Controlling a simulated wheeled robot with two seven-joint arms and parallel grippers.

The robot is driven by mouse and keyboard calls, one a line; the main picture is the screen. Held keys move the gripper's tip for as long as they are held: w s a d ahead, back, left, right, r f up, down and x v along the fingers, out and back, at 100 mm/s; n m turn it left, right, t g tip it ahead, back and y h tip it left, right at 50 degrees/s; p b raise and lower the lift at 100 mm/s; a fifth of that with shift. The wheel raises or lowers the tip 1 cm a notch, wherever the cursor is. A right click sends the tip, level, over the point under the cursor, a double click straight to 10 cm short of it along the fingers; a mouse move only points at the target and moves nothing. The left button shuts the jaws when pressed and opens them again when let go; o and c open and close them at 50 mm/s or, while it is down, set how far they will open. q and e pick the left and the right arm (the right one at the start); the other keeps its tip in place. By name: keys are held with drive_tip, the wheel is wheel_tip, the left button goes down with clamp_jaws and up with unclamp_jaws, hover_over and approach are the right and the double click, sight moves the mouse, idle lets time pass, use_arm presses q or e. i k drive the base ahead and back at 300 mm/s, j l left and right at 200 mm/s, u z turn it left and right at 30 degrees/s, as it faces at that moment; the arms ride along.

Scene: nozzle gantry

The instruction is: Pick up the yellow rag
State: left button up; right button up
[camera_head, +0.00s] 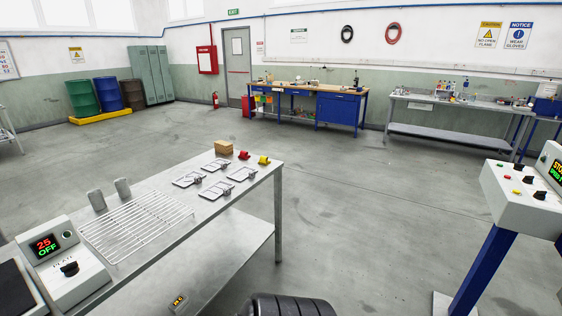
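A small yellow object (263,160) lies near the far right corner of the steel table (160,252). It may be the yellow rag, but it is too small to tell whether it is cloth. A similar small red object (243,155) lies just left of it, and a tan block (223,147) lies farther left. Neither of my grippers is in view.
Several flat metal frames (189,179) lie in front of the yellow object. A wire rack (135,222) and a control box (65,265) take up the table's near part. A control console (518,195) stands at right.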

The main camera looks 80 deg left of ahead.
sight(263, 160)
drive_tip(key=j+u, duration=0.1)
drive_tip(key=u, duration=3.15)
drive_tip(key=i+l+u, duration=0.2)
drive_tip(key=i+l, duration=0.15)
drive_tip(key=i+l+u, duration=0.2)
drive_tip(key=i+l, duration=0.15)
drive_tip(key=i+l+u, duration=0.2)
drive_tip(key=l, duration=0.25)
drive_tip(key=i+l+u, duration=0.2)
drive_tip(key=i+l, duration=0.2)
drive_tip(key=l, duration=0.1)
